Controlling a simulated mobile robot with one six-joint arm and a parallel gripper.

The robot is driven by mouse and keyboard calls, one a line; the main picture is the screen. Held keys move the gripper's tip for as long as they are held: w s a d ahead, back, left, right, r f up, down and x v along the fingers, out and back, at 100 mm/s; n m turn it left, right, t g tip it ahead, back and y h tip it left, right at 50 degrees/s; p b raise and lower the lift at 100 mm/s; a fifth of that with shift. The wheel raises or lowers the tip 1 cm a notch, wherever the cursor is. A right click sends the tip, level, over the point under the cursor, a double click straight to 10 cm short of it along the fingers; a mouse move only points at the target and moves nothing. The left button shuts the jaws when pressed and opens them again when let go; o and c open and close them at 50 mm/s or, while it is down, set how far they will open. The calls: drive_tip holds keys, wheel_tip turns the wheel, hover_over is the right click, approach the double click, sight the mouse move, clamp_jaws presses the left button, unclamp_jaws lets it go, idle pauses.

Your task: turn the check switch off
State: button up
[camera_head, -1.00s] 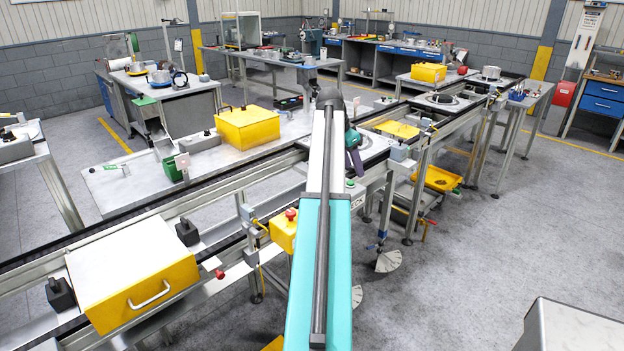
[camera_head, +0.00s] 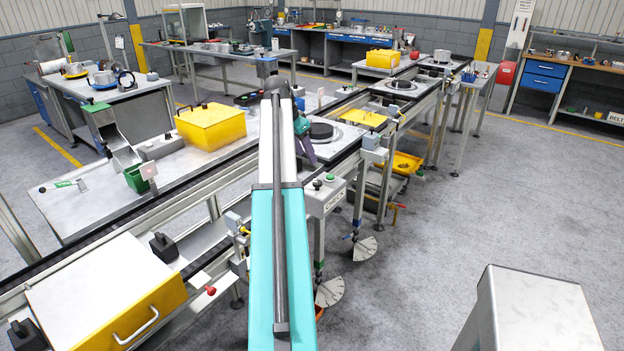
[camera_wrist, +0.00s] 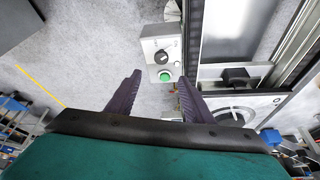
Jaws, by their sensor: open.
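In the head view the box labelled CHECK (camera_head: 328,198) hangs at the conveyor's front edge, just right of my arm, with a dark knob (camera_head: 317,184) and a green button (camera_head: 330,177) on top. My gripper (camera_wrist: 158,78) is open and empty, its two dark fingers apart, with the box beyond the fingertips in the wrist view. In the head view my gripper (camera_head: 306,148) is partly hidden by my arm.
The conveyor rail (camera_head: 205,160) runs behind the box. A round dark part (camera_head: 321,131) sits on a plate there. A yellow box (camera_head: 210,125) stands farther back left, and a large white-topped yellow cover (camera_head: 105,290) is at front left.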

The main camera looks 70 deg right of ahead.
drive_tip(key=shift+w+f, duration=0.1)
drive_tip(key=shift+w, duration=0.05)
drive_tip(key=p, duration=0.4)
approach(317, 182)
drive_tip(key=shift+x, duration=4)
